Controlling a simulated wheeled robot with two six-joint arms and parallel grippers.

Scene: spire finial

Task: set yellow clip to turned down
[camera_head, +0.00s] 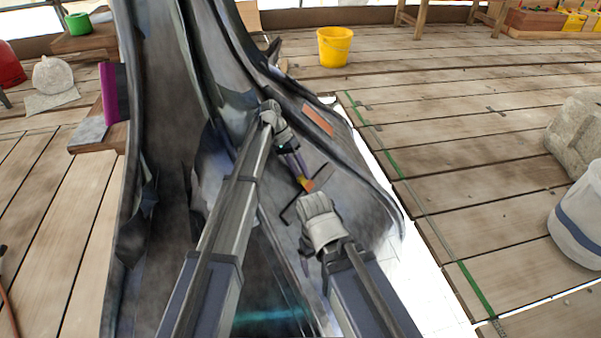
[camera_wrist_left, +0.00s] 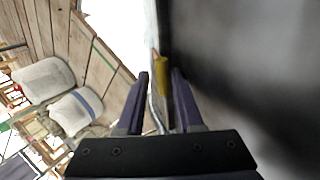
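The yellow clip (camera_head: 305,184) is a small piece on the dark spire finial (camera_head: 355,205), beside a thin dark bent rod. My left gripper (camera_head: 297,170) reaches down to it from above in the head view. In the left wrist view the clip (camera_wrist_left: 162,76) shows just beyond the two purple fingertips, roughly in line with the gap between them. The fingers are apart, with a thin grey rod visible in the gap. I cannot tell whether they touch the clip. My right arm's pale wrist (camera_head: 320,222) is just below the clip in the head view; its fingers are hidden.
The finial's dark curved walls rise close around both arms. An orange strip (camera_head: 318,120) lies on its right side. A yellow bucket (camera_head: 334,46), a stone block (camera_head: 577,135) and a white bucket (camera_head: 580,222) stand on the planks, which have free room at right.

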